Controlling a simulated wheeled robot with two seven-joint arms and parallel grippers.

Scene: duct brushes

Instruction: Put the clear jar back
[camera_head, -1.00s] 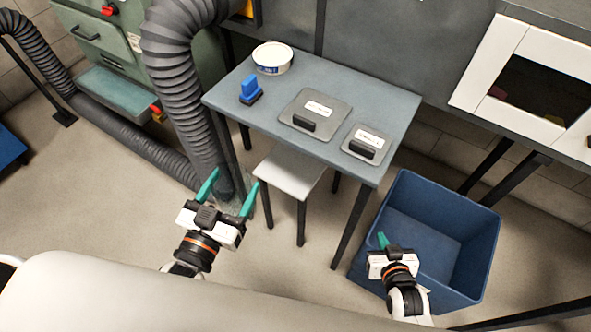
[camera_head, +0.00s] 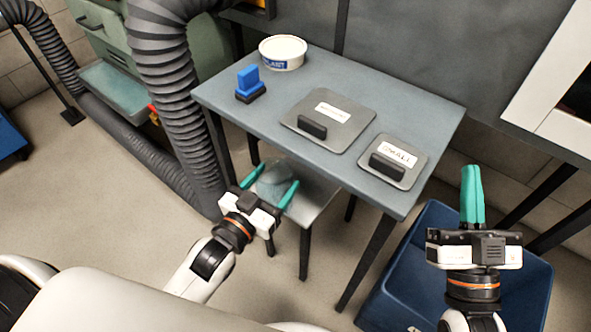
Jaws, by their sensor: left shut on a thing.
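The clear jar (camera_head: 273,184), pale and see-through, is between the two teal fingers of my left gripper (camera_head: 271,187), which is shut on it. Jar and gripper appear over the left part of the white stool (camera_head: 311,200), in front of the grey table. Whether the jar touches the stool top cannot be told. The gripper body hides the jar's lower part. My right gripper (camera_head: 472,195) is over the blue bin at the right, its teal fingers together with nothing visible between them.
The grey table (camera_head: 235,105) holds a white tub (camera_head: 283,52), a blue-handled brush (camera_head: 249,84) and two labelled plates with black handles, the larger (camera_head: 328,120) and the smaller (camera_head: 393,161). A blue bin (camera_head: 400,285) stands at right. A ribbed duct (camera_head: 163,75) runs down at left.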

